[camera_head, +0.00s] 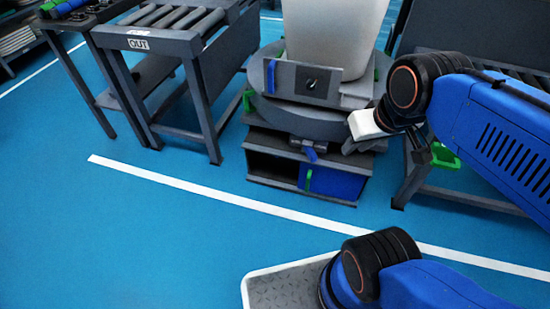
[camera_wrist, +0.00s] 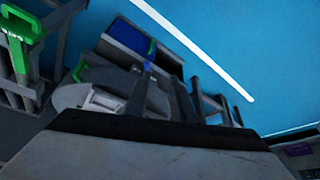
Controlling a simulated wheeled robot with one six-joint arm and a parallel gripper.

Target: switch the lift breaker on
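A grey panel with a small black rotary knob (camera_head: 310,84) faces me on the round stand in the head view; I cannot read any marking that names it as the lift breaker. A blue strip (camera_head: 270,77) stands at the panel's left side. A blue lever (camera_head: 309,153) hangs under the stand's round plate, and a blue part also shows in the wrist view (camera_wrist: 148,66). My gripper (camera_head: 355,145) is just right of the stand's lower plate, apart from the knob. Its fingers are dark and partly hidden, and their opening is unclear. I see nothing held.
The stand's lower cabinet has a blue door (camera_head: 336,182) with a green handle. A roller table marked OUT (camera_head: 140,44) stands to the left. A dark frame with a green handle (camera_head: 445,157) is at the right. The blue floor (camera_head: 130,235) in front is clear.

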